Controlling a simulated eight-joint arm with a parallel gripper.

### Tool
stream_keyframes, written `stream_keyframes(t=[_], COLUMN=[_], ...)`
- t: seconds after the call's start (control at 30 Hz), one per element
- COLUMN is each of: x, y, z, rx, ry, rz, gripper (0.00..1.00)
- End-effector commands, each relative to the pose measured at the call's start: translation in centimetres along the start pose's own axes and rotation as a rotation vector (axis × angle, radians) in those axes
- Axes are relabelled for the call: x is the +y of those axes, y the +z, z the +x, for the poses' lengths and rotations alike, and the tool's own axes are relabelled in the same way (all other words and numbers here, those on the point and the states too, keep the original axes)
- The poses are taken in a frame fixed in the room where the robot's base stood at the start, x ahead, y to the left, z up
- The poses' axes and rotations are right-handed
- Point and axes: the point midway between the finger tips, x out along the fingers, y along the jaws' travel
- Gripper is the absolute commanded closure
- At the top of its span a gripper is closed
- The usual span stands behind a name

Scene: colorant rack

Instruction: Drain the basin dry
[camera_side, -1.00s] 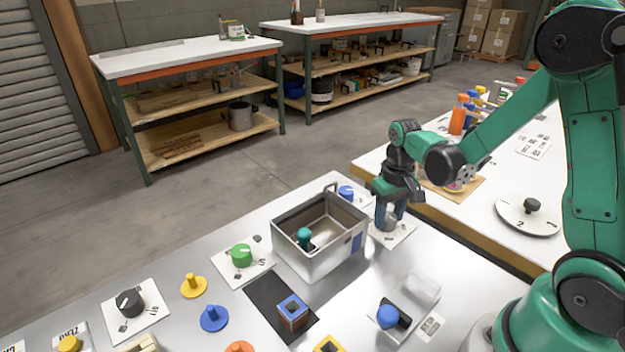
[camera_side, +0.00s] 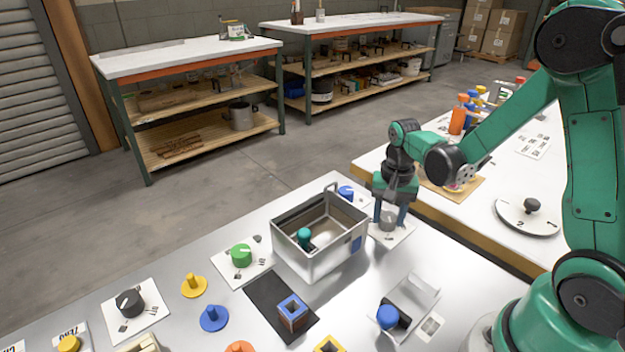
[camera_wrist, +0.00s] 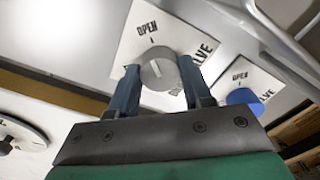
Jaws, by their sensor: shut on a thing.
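The metal basin (camera_side: 297,262) stands on the steel table, with a teal-topped object (camera_side: 304,235) inside; I cannot tell how much liquid is in it. To its right is a grey round valve knob (camera_side: 387,222) on a white plate. In the wrist view the knob (camera_wrist: 162,70) carries a pale line near the OPEN mark; the plate (camera_wrist: 130,55) reads OPEN at one side, with other lettering partly hidden by a finger. My gripper (camera_wrist: 158,67) is shut on the knob, one finger on each side. It also shows from the side (camera_side: 389,213).
A blue knob (camera_side: 346,193) on its own OPEN plate stands behind the basin's right corner. A green knob (camera_side: 241,255) is at its left. A clear tray (camera_side: 422,290) and a blue-topped piece (camera_side: 387,317) lie in front. A white table edge runs behind my gripper.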

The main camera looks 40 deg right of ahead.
Motion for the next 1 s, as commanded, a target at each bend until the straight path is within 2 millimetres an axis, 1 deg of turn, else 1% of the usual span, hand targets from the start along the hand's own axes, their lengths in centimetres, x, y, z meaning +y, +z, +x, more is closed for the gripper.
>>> stream_keyframes(t=[0.47,0.5,0.57,0.6,0.87,1.0], x=[0.0,0.0,0.0,0.0,0.0,-0.01], y=[0.0,0.0,0.0,0.0,0.0,-0.02], z=[-0.02,-0.02,-0.02,-0.02,-0.02,-0.68], rx=[0.0,0.0,0.0,0.0,0.0,0.0], ry=[0.0,0.0,0.0,0.0,0.0,0.0], rz=[0.013,0.013,0.013,0.013,0.012,0.012], gripper=[1.0,0.48,0.31,0.24,0.24,0.24])
